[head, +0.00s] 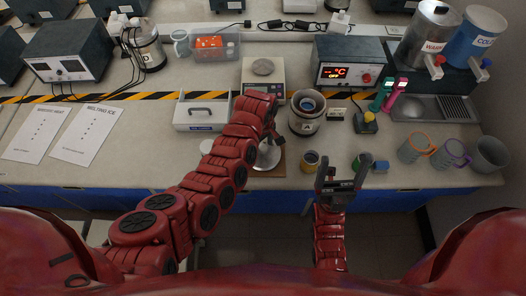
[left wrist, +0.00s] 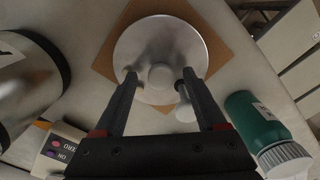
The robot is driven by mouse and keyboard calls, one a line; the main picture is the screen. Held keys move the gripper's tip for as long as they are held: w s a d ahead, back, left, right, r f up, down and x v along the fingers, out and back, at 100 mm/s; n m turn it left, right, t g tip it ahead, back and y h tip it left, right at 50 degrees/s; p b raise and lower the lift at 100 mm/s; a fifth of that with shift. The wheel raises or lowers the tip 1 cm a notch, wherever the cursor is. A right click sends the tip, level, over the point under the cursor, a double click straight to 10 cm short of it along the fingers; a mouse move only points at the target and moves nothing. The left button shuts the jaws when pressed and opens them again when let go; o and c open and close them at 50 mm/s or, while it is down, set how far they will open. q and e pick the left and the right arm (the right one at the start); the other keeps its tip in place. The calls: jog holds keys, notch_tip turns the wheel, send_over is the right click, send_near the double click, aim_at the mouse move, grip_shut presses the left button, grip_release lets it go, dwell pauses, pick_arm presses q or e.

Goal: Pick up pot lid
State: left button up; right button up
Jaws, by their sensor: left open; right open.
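The pot lid is a round silvery disc with a small round knob. In the left wrist view the lid (left wrist: 160,28) lies flat on a brown square board (left wrist: 213,45), which shows in the head view (head: 279,170) near the bench's front edge. In the head view the lid (head: 268,156) is partly hidden by my left arm. My left gripper (head: 269,138) is above it. In the left wrist view its open fingers (left wrist: 160,75) appear on either side of the knob; contact cannot be told. My right gripper (head: 342,168) is open and empty at the bench's front edge.
A calorimeter marked A (head: 307,125) stands right of the lid. A balance (head: 263,82) is behind it and a white handled box (head: 202,113) left. A green bottle (left wrist: 250,118) is close by. Mugs (head: 416,148) stand at right. Bench around the paper sheets (head: 86,134) is clear.

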pick_arm(q)
grip_shut()
dwell(0.4)
dwell(1.0)
